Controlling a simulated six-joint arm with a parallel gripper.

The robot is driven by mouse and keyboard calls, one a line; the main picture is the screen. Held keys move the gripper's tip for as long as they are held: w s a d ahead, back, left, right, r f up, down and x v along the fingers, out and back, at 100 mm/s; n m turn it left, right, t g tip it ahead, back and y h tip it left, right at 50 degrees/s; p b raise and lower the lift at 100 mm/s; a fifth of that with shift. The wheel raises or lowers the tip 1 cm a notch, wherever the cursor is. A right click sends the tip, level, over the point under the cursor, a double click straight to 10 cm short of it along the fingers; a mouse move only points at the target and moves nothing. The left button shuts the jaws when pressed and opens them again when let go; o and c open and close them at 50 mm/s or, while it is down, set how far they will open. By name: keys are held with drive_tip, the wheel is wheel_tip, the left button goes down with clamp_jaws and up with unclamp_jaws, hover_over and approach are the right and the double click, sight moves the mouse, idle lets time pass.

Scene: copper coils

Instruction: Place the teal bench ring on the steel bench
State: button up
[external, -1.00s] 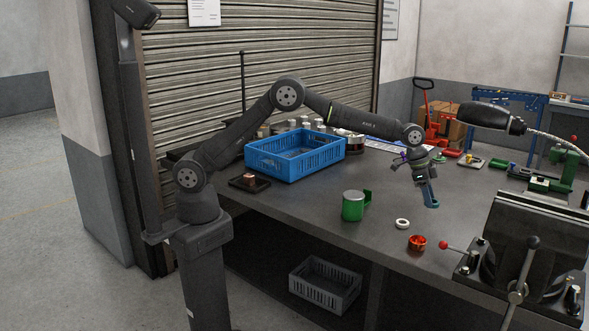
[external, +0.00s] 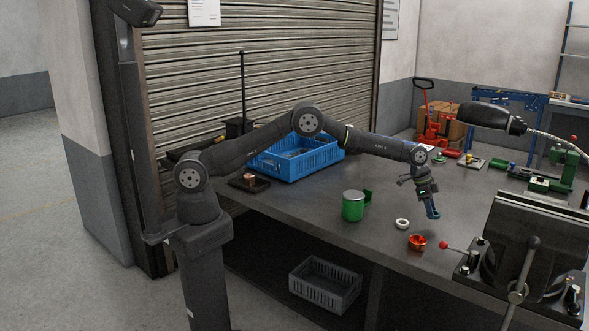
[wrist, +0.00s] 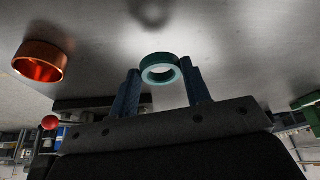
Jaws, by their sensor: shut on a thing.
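The teal ring (wrist: 161,69) sits between the two blue fingertips of my gripper in the wrist view. My gripper (external: 433,215) is shut on it and points down over the right part of the steel bench (external: 330,217). The ring is too small to make out clearly in the external view. The bench top also fills the upper part of the wrist view (wrist: 230,35).
A copper-orange ring (external: 417,242) and a white ring (external: 402,224) lie near my gripper. A green cup (external: 353,206) stands left of them. A large vise (external: 530,240) is at the right front, and a blue crate (external: 295,160) at the back left.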

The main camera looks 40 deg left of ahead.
sight(427, 226)
drive_tip(key=shift+f, duration=1.9)
drive_tip(key=shift+f, duration=0.2)
drive_tip(key=o, duration=1.1)
drive_tip(key=shift+c, duration=0.2)
drive_tip(key=shift+r, duration=0.1)
drive_tip(key=v, duration=1.2)
